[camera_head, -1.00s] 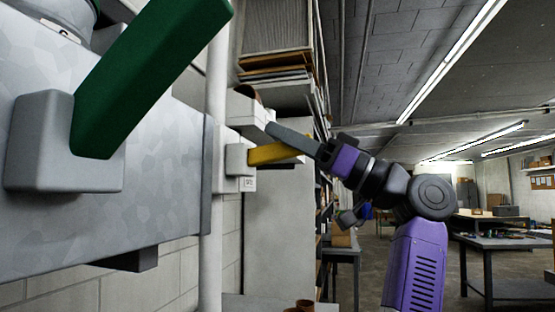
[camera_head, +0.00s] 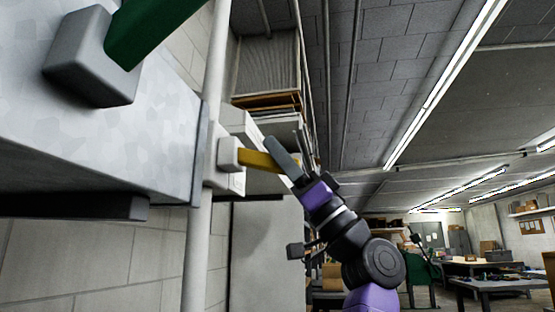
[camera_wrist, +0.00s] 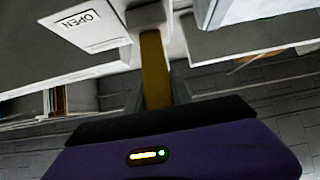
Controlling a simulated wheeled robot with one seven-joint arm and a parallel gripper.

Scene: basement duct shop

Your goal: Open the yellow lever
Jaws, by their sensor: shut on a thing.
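The yellow lever (camera_head: 258,160) sticks out to the right from a small light-grey hub (camera_head: 229,153) on a wall box. My gripper (camera_head: 283,157) is at the lever's outer end, its grey finger crossing in front of it. In the wrist view the lever (camera_wrist: 154,70) runs between the two fingers of my gripper (camera_wrist: 155,88), which are shut on it. A label reading OPEN (camera_wrist: 84,18) shows on the box beside the lever. The far finger is mostly hidden in the head view.
A large green lever (camera_head: 150,28) on a grey metal duct (camera_head: 90,140) fills the upper left, close to the camera. A vertical pipe (camera_head: 207,240) stands left of the yellow lever. Shelving (camera_head: 268,70) rises behind. Workbenches (camera_head: 500,280) stand far right.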

